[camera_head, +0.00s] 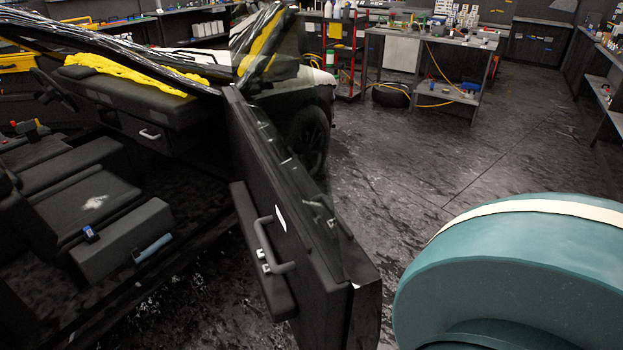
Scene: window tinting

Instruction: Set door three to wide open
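A dark car door (308,250) stands swung out from the car, its free end towards me. No number on it is readable, so I cannot tell whether it is door three. A grey pull handle (262,243) is on its left, cabin-facing side. Another handle (325,212) is on its right side. A wide gap lies between the door and the car's cabin. Neither of my grippers is in view, and I see nothing touching the door.
A dark seat (90,205) and dashboard (140,120) with a yellow cloth (130,73) show in the cabin. Free dark floor (400,170) lies right of the door. A workbench (430,60) and red cart (340,60) stand at the back.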

